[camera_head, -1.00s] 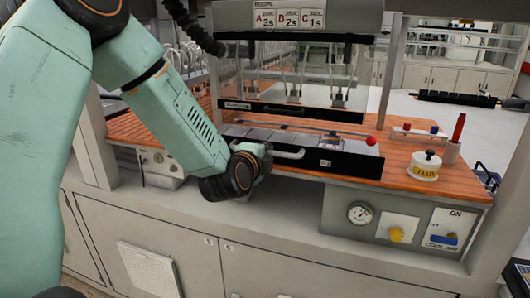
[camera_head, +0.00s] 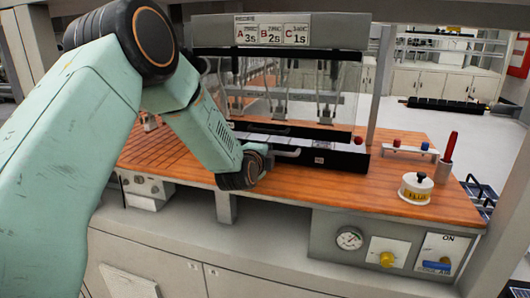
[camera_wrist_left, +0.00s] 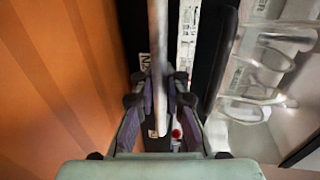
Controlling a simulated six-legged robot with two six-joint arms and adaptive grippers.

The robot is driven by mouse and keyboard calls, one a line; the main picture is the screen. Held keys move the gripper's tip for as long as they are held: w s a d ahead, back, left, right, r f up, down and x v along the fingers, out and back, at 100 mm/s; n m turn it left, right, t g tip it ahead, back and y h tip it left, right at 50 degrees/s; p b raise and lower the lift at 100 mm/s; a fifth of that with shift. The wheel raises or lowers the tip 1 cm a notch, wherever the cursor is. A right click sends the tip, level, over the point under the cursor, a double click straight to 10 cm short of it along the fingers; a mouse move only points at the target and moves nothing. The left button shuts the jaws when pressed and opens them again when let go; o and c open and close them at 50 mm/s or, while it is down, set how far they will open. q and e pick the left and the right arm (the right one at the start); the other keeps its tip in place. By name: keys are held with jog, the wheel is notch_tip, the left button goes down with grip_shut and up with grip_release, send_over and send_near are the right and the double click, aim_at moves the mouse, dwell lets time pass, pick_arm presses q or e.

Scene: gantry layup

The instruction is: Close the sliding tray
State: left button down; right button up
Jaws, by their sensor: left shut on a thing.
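The sliding tray has a black front (camera_head: 340,159) with a small white label, at the foot of the clear-sided station in the head view. The front also shows in the left wrist view (camera_wrist_left: 139,30). Its pale bar handle (camera_head: 287,153) runs between the fingers of my left gripper (camera_wrist_left: 160,98) in the left wrist view (camera_wrist_left: 157,40). My left gripper is shut on this handle. In the head view my wrist hides most of the fingers. Only a narrow strip of the tray's inside shows behind its front. My right gripper is not in view.
A red ball (camera_head: 358,141) sits at the tray's right end. The wooden top before the tray is clear. A gauge panel (camera_head: 385,245) is below.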

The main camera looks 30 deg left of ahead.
pick_arm(q)
jog(key=shift+w+a+r, duration=0.15)
jog(key=shift+w, duration=0.45)
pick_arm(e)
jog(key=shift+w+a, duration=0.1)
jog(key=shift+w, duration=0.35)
pick_arm(q)
jog(key=c, duration=1.4)
grip_release()
jog(key=shift+s, duration=0.15)
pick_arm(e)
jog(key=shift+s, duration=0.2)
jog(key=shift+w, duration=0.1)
pick_arm(q)
jog(key=v, duration=1.2)
